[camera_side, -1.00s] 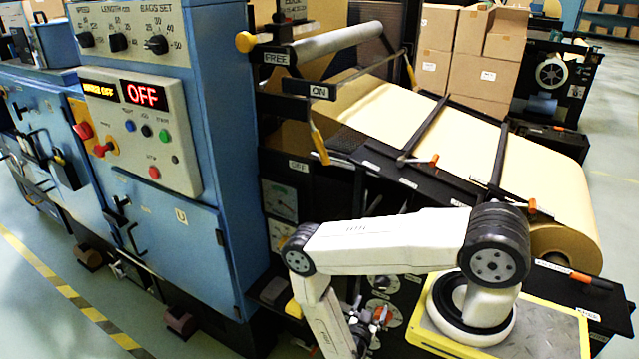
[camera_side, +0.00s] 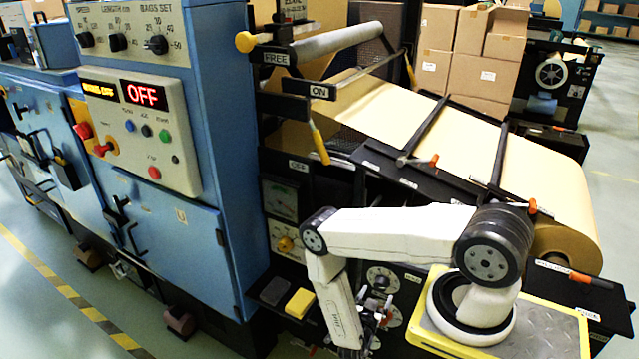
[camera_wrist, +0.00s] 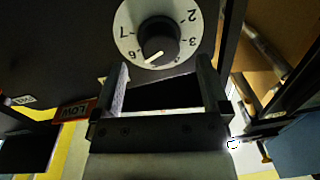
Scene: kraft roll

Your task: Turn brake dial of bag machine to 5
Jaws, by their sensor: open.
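In the wrist view a white dial face (camera_wrist: 128,16) with black numerals carries a round black knob (camera_wrist: 158,36) with a white pointer line. The pointer aims down and left, near the 6; 7, 2 and 3 also show, while the bottom marks are hard to read. My gripper (camera_wrist: 163,75) is open, its two fingers below the dial, with the knob beyond the gap between them. Nothing is held. In the side view my gripper (camera_side: 377,318) is low before the dark machine panel, close to white dials; I cannot tell which one the wrist camera faces.
In the side view a yellow block (camera_side: 300,303) and a grey block (camera_side: 275,291) lie left of my forearm. The blue cabinet (camera_side: 225,150) stands farther left. The kraft roll (camera_side: 570,225) is behind my arm.

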